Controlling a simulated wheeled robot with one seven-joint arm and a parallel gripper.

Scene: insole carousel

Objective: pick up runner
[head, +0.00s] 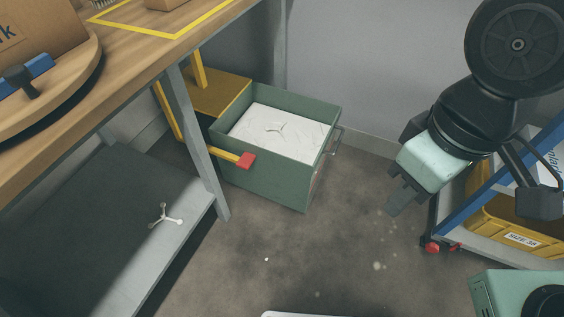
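A small white three-armed piece, which looks like a runner (166,214), lies on the grey lower shelf (190,225) under the wooden table, near the shelf's front edge. A similar three-armed shape (276,128) shows on the white crumpled lining inside the green bin (262,181). My gripper (403,199) hangs pointing down over the floor, right of the bin and well apart from both pieces. Its dark fingers overlap from this angle, so I cannot tell whether they are open. Nothing shows held in it.
The green bin stands on the floor with a yellow frame and a red-tipped lever (245,160) beside it. A table leg (205,150) rises between shelf and bin. A blue-framed rack with yellow crates (510,222) stands at right. The floor in the middle is clear.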

